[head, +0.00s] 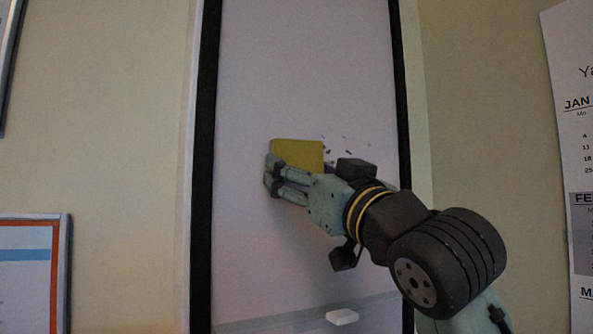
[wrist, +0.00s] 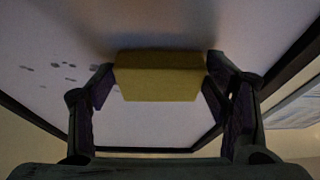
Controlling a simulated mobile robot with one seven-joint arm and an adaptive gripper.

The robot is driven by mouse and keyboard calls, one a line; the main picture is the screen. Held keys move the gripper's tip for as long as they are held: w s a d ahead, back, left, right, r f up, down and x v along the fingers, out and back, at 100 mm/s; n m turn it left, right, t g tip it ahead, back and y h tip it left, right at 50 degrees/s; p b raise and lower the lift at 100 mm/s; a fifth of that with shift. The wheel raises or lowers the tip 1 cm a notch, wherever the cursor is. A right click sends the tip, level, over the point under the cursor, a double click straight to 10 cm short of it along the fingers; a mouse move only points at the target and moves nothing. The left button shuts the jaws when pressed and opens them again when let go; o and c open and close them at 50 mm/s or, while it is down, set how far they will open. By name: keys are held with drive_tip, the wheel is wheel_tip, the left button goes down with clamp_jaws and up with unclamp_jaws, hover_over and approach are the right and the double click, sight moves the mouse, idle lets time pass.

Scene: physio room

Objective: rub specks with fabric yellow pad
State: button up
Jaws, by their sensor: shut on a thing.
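The yellow fabric pad (head: 298,154) is held up at the pale upright panel (head: 300,80). My gripper (head: 274,176) is shut on it. In the wrist view the pad (wrist: 158,76) sits between the two fingers (wrist: 160,82), with its far side close to the panel; I cannot tell whether it touches. Dark specks (head: 345,148) mark the panel just right of the pad in the head view, partly hidden behind the pad and my wrist. In the wrist view the specks (wrist: 62,70) lie left of the pad, apart from it.
The panel has dark edge strips left (head: 205,150) and right (head: 400,100). A small white block (head: 341,317) is at the panel's lower part. A framed picture (head: 35,270) hangs at left, and a calendar (head: 580,150) at right. The panel above the pad is clear.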

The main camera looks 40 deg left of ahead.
drive_tip(key=w+d, duration=0.2)
drive_tip(key=w, duration=0.5)
drive_tip(key=w+d, duration=0.3)
drive_tip(key=w, duration=0.4)
drive_tip(key=shift+d, duration=0.35)
idle(0.6)
drive_tip(key=shift+s, duration=0.1)
drive_tip(key=s+d, duration=0.2)
drive_tip(key=d, duration=0.3)
drive_tip(key=shift+s+d, duration=0.15)
drive_tip(key=shift+d, duration=0.15)
idle(0.3)
drive_tip(key=d, duration=0.1)
drive_tip(key=s+d, duration=0.1)
drive_tip(key=shift+s+d+b, duration=0.1)
drive_tip(key=shift+d+b, duration=0.25)
drive_tip(key=shift+d, duration=0.1)
idle(0.8)
